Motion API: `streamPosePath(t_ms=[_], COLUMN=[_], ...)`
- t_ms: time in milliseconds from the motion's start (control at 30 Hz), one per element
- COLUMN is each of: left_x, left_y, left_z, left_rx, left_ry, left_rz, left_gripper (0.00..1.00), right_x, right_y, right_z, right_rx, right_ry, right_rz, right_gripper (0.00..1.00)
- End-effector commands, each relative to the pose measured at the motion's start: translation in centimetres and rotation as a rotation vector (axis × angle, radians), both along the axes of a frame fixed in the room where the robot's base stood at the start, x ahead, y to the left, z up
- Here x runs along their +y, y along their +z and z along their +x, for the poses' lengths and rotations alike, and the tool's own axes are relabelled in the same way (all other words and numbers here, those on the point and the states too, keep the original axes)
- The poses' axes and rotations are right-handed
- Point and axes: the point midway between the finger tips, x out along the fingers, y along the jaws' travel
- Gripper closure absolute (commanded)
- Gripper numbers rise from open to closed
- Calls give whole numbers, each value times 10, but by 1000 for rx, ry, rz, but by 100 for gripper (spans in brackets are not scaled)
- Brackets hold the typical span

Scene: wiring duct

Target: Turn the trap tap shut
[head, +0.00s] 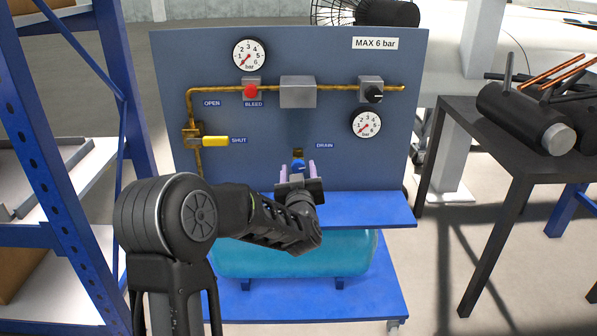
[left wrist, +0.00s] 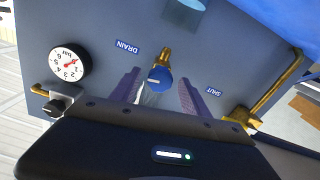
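The tap with a round blue knob (head: 298,165) and a brass stem sits low on the blue-grey panel (head: 235,165), left of the DRAIN label (head: 325,145). I take it as the trap tap. My left gripper (head: 298,173) is open in front of it, with one pale purple finger on each side. In the left wrist view the knob (left wrist: 159,79) shows between the fingertips of the gripper (left wrist: 158,84), with a gap on both sides. A pale line marks the knob's face. A clear, whitish part (left wrist: 150,97) shows beside the knob. My right gripper is not in view.
The panel also carries a yellow handle (head: 215,141) by the SHUT label, a red BLEED button (head: 251,91), a black knob (head: 374,94) and two gauges. A blue shelf (head: 370,209) juts out below, above a teal tank (head: 350,257). A dark table (head: 480,130) stands right.

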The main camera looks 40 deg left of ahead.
Motion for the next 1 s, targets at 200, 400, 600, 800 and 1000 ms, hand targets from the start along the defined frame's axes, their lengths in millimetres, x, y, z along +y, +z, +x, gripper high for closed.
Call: streamPosePath(t_ms=[200, 400, 600, 800, 1000], left_x=[0, 0, 0, 0, 0], left_y=[0, 0, 0, 0, -1], left_z=[0, 0, 0, 0, 0], left_rx=[0, 0, 0, -1, -13], left_ry=[0, 0, 0, 0, 0], left_rz=[0, 0, 0, -1, -16], left_gripper=[65, 81, 98, 100, 100], right_x=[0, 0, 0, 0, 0], right_y=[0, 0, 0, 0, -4], right_z=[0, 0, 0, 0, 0], right_rx=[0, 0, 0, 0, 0], right_ry=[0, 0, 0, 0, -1], right_rz=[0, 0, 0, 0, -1], right_gripper=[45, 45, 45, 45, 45])
